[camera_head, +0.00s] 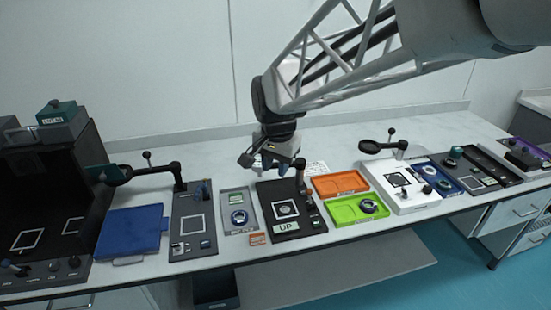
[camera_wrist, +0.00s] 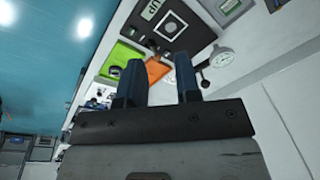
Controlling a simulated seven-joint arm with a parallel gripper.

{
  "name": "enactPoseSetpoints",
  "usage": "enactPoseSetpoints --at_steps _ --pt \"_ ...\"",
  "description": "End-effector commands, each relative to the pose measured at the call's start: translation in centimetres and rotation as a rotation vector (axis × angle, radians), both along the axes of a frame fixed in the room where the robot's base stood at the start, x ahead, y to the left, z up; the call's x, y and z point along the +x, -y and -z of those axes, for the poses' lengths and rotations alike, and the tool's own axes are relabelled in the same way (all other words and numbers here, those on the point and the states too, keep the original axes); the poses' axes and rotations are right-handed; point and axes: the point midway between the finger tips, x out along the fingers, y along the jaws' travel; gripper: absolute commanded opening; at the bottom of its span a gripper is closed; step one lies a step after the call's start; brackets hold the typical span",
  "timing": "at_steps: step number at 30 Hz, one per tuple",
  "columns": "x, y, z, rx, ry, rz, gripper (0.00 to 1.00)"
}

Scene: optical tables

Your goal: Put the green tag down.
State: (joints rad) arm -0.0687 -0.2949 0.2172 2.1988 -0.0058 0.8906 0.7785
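A pale green tag marked "UP" (camera_head: 285,227) lies at the front edge of a black panel (camera_head: 264,203) with a square frame on it. The tag also shows at the top of the wrist view (camera_wrist: 152,10). My gripper (camera_head: 281,168) is above the bench, behind and above the black panel and apart from the tag. In the wrist view its two dark blue fingers (camera_wrist: 159,76) stand apart with nothing between them.
Right of the black panel lie an orange tray (camera_head: 340,182) and a bright green tray (camera_head: 345,212) holding a round part. A grey panel (camera_head: 239,211) and a blue tray (camera_head: 132,232) lie to the left. Upright posts with arms rise behind several panels.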

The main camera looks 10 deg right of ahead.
Motion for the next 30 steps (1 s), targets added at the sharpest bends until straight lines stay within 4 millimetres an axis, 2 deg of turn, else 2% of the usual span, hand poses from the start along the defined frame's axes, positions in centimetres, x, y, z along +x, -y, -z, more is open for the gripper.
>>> enactPoseSetpoints --at_steps 1,9,18,24,30 --pt "-1.5 0.4 -0.5 -0.006 0.009 -0.037 0.31" --pt "-8.8 2.0 -1.9 -0.046 0.046 -0.271 0.31" --pt "-16.5 3.2 -1.9 -0.101 0.081 -0.522 0.31" --pt "-19.8 3.7 -1.4 -0.128 0.094 -0.633 0.31" --pt "-20.8 3.8 -1.2 -0.138 0.096 -0.674 0.31"
